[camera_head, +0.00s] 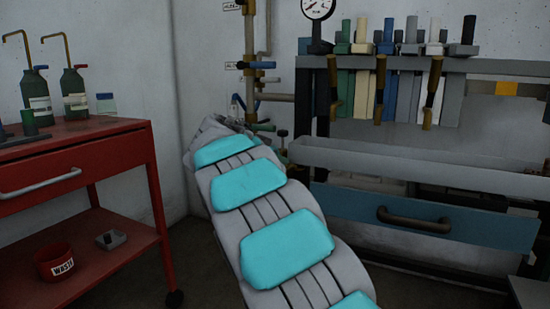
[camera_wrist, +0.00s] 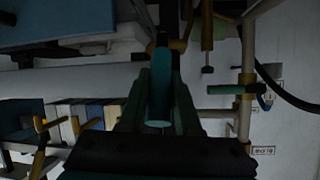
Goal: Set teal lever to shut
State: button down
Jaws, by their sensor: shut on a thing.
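The teal lever (camera_wrist: 160,85) shows in the wrist view as a rounded teal bar. It lies between the two fingers of my gripper (camera_wrist: 162,100), which is shut on it. The lever's far end meets a brass-coloured fitting near the top of that view. In the head view my own arm reaches to the pipe corner and hides the gripper and the held lever.
A brass standpipe (camera_head: 249,40) carries a blue handle (camera_head: 262,65) and, lower, a green handle (camera_head: 262,127). A red cart (camera_head: 75,160) stands left. A grey trough (camera_head: 420,170) and a tool rack (camera_head: 470,66) are right.

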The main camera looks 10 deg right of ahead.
jog(key=w+d+r+g+y+p, duration=0.1)
jog(key=p, duration=0.3)
jog(key=shift+w+r+g+y, duration=0.3)
jog(key=shift+r+g, duration=0.1)
jog(key=shift+w+d+f+g+y+p, duration=0.1)
jog(key=shift+w+d+g+y+p, duration=0.5)
jog(key=shift+p, duration=0.75)
jog(key=shift+s+a, duration=0.15)
jog(key=shift+a, duration=0.05)
jog(key=c, duration=0.6)
grip_release()
jog(key=shift+v, duration=3.8)
jog(key=shift+c, duration=0.2)
